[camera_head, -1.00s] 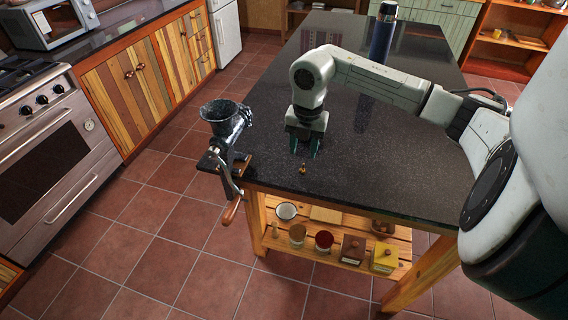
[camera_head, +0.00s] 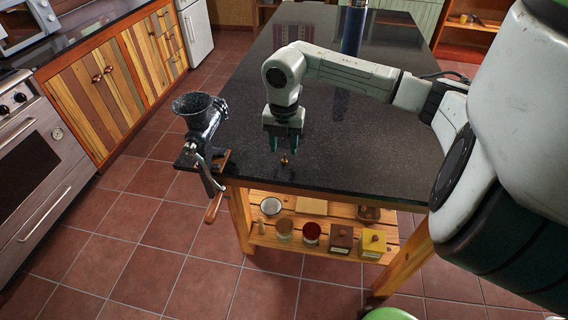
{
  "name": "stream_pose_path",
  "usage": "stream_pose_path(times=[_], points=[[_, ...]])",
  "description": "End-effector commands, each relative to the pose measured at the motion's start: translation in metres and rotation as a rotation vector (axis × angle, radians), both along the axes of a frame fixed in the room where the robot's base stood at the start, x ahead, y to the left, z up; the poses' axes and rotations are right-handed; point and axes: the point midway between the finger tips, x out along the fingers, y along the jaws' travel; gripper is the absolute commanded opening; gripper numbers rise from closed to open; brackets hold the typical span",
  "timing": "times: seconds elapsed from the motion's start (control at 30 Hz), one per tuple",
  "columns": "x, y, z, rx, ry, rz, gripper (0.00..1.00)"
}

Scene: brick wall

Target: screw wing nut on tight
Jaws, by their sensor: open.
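A small brass-coloured piece (camera_head: 284,160), which looks like the wing nut, lies on the dark countertop near its front edge. My gripper (camera_head: 286,147) points down just behind it, with its dark green fingers open and apart from it as far as I can tell. A grey metal meat grinder (camera_head: 203,125) stands clamped at the left front corner of the counter. Its crank arm hangs down in front and ends in a wooden handle (camera_head: 213,208). The bolt that would carry a nut is too small to make out.
The dark countertop (camera_head: 350,165) is clear around my gripper. A tall blue flask (camera_head: 354,28) stands at the back. The shelf below holds a white bowl (camera_head: 271,207), jars and boxes. A stove (camera_head: 40,165) stands at the left, across the tiled floor.

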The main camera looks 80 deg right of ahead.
Motion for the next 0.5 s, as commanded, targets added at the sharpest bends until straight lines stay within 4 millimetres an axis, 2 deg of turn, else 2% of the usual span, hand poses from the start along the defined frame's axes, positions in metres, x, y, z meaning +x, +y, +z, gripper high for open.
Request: stream_pose_path(times=[0.5], points=[[0.001,0.0,-0.036,0.0,0.0,0.0,0.45]])
